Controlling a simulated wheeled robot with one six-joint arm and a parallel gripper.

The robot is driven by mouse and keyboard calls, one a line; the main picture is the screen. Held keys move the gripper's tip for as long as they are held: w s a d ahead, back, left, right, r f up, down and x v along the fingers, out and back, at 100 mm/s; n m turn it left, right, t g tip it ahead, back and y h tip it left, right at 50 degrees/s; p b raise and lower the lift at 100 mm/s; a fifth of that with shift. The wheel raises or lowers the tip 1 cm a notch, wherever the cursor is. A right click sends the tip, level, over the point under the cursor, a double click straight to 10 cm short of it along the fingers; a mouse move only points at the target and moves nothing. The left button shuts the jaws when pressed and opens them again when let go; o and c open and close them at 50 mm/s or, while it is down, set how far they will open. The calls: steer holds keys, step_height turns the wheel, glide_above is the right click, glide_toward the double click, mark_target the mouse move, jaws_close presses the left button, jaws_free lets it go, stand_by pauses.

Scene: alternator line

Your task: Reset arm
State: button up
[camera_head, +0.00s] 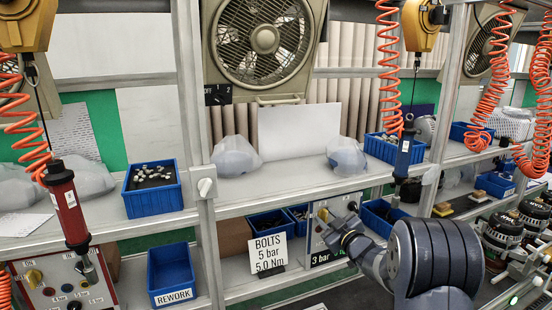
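My arm (432,258) reaches in from the lower right, with its thick dark grey links bent toward the left. My gripper (338,226) is at the arm's left end, in front of the control box marked 3 bar (320,212). Its fingers are small and dark here, and I cannot tell whether they are open or shut. I see no object clearly held in it. Whether it touches the box is unclear.
A BOLTS sign (268,254) stands left of my gripper. A blue REWORK bin (172,272) and a red screwdriver (68,205) are at the left. A blue screwdriver (404,153) hangs above my arm. Alternators (502,232) stand at the right.

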steer(key=n, duration=0.5)
stand_by(0.3)
stand_by(0.4)
